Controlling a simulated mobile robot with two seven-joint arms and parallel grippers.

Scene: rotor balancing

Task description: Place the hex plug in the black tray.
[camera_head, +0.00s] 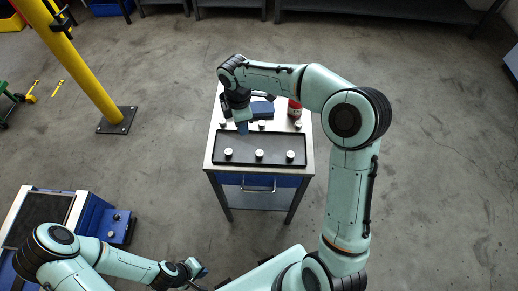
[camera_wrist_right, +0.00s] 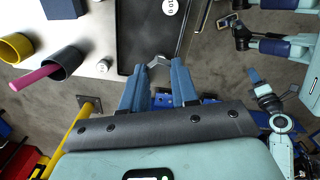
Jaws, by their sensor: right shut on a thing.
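My right gripper (camera_head: 242,129) is over the left end of the black tray (camera_head: 245,162). In the right wrist view its blue fingers (camera_wrist_right: 160,70) are closed around a small grey metallic piece, the hex plug (camera_wrist_right: 159,62); the fingers hide part of it. The black tray (camera_wrist_right: 137,52) lies just beyond the fingertips there. Whether the plug touches the tray I cannot tell. My left gripper (camera_head: 199,269) is low at the front, away from the cart; its finger opening is too small to judge.
White round pieces stand in the tray (camera_head: 259,154) and on the cart top behind it (camera_head: 262,124). A blue block (camera_head: 262,109) and a red cylinder (camera_head: 294,107) are at the back.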

